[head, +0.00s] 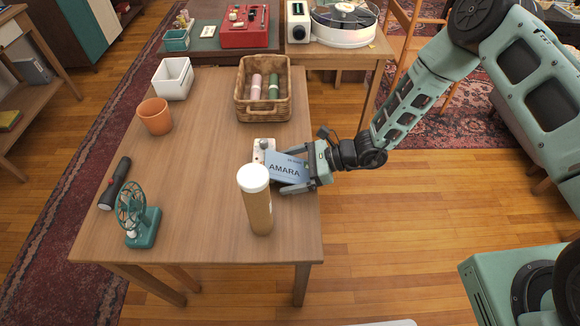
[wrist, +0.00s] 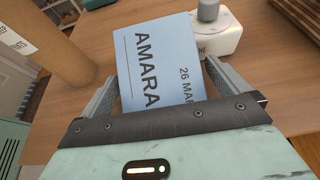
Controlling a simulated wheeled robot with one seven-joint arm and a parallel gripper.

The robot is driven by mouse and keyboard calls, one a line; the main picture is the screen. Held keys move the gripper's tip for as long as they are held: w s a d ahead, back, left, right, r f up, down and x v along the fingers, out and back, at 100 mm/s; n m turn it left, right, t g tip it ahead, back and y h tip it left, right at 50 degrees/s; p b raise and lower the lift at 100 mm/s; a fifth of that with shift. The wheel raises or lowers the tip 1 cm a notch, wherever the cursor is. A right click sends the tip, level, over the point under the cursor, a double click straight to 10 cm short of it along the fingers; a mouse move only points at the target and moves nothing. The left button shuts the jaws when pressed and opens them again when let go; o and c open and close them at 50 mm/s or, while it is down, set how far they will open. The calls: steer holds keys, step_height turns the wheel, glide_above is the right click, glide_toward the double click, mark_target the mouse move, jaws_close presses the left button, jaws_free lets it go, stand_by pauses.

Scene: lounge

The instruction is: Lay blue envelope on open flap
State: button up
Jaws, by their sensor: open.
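The blue envelope (head: 284,168) is a flat pale blue piece lettered "AMARA", near the right edge of the wooden table. It also shows in the wrist view (wrist: 158,57), lying between my two fingers. My gripper (head: 285,173) is open, with a finger on each side of the envelope. I cannot tell whether the envelope rests on the table or on something beneath it. A white device with a grey knob (wrist: 215,32) stands just beyond the envelope. I cannot make out an open flap in either view.
A tan cylinder with a white lid (head: 257,205) stands close to my gripper. A wicker basket (head: 246,108), white bin (head: 173,80), terracotta pot (head: 155,116), flashlight (head: 114,184) and green fan (head: 138,218) are also on the table (head: 200,180). The table's middle is clear.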

steer(key=shift+a, duration=0.15)
steer(key=c, duration=1)
steer(key=shift+o, duration=0.2)
step_height(320, 180, up, 10)
steer(key=shift+r, duration=0.15)
step_height(320, 180, up, 7)
steer(key=p, duration=0.3)
glide_above(290, 168)
steer(key=d+f+m+t+h, duration=0.2)
steer(key=d+f+m+t, duration=0.1)
steer(key=d, duration=0.7)
steer(key=w+d+f+m+t+h+b, duration=0.1)
steer(key=d+f+m+t+h, duration=0.1)
steer(key=d, duration=0.7)
steer(key=d+f+m+t+h+b, duration=0.1)
steer(key=d+f+m+t+h, duration=0.2)
steer(key=d+m+t, duration=0.3)
steer(key=shift+w+d+f+m, duration=0.25)
steer(key=shift+d+f, duration=0.45)
steer(key=shift+d, duration=1.65)
